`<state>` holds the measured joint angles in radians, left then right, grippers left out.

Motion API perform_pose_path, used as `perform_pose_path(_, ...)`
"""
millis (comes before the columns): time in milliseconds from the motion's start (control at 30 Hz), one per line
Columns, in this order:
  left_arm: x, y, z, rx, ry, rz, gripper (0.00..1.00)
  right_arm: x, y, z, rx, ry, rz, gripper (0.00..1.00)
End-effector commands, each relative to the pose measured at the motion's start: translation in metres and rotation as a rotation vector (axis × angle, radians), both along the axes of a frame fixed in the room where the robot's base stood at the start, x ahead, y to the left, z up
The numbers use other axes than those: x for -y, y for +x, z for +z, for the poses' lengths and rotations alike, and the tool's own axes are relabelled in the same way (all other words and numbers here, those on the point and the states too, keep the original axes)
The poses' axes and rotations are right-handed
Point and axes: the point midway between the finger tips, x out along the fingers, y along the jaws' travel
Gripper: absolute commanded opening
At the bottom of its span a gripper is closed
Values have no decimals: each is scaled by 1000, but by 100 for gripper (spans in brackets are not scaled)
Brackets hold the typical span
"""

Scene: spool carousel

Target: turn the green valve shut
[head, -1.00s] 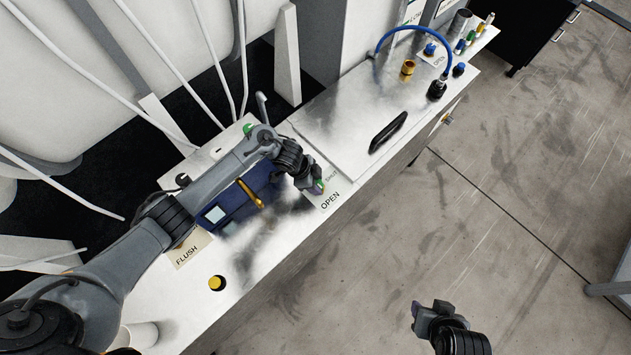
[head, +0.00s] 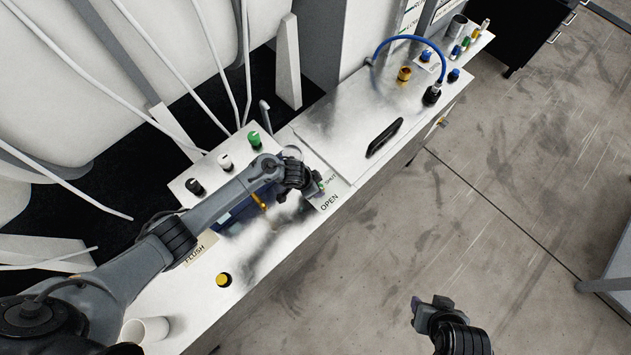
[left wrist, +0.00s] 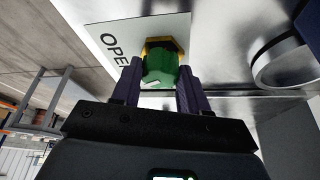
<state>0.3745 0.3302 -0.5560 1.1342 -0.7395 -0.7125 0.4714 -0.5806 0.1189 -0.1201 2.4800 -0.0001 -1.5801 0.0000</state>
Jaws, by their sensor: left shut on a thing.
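The green valve (left wrist: 160,66) is a green knob on a yellow hex-shaped base, in the left wrist view. My left gripper (left wrist: 155,88) is shut on it, one dark purple finger on each side. In the head view my left gripper (head: 314,187) is at the plate's OPEN and SHUT lettering (head: 329,202), and the wrist mostly hides the valve. My right gripper (head: 430,305) is over the floor, away from the bench, its fingertips apart and empty.
Green, white and black knobs (head: 254,139) stand on the bench's back strip. A blue box (head: 233,217) lies partly under my left arm. A yellow-topped button (head: 223,280) and white cup (head: 145,331) are near the front. A black handle (head: 384,138) and blue hose (head: 412,38) are farther right.

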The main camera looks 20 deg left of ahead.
Motion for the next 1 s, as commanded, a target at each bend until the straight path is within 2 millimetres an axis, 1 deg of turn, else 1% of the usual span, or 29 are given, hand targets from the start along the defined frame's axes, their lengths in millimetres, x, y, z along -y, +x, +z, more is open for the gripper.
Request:
perform_pose_path(33, 2, -2, 5, -3, -2, 44, 13, 0, 0, 11, 0, 1, -1, 43)
perform_pose_path(200, 3, -2, 4, -2, -2, 206, 13, -1, 0, 25, 0, 4, -3, 43)
perform_pose_path(400, 5, -2, 3, -3, -3, 397, 13, -1, 0, 37, 0, 4, -2, 43)
perform_pose_path(700, 6, -2, 2, -3, -3, 681, 13, 0, 0, 48, 0, 0, 0, 43)
perform_pose_path(1000, 8, -1, 1, -1, -3, 927, 13, 1, 0, 50, 0, -5, 4, 43)
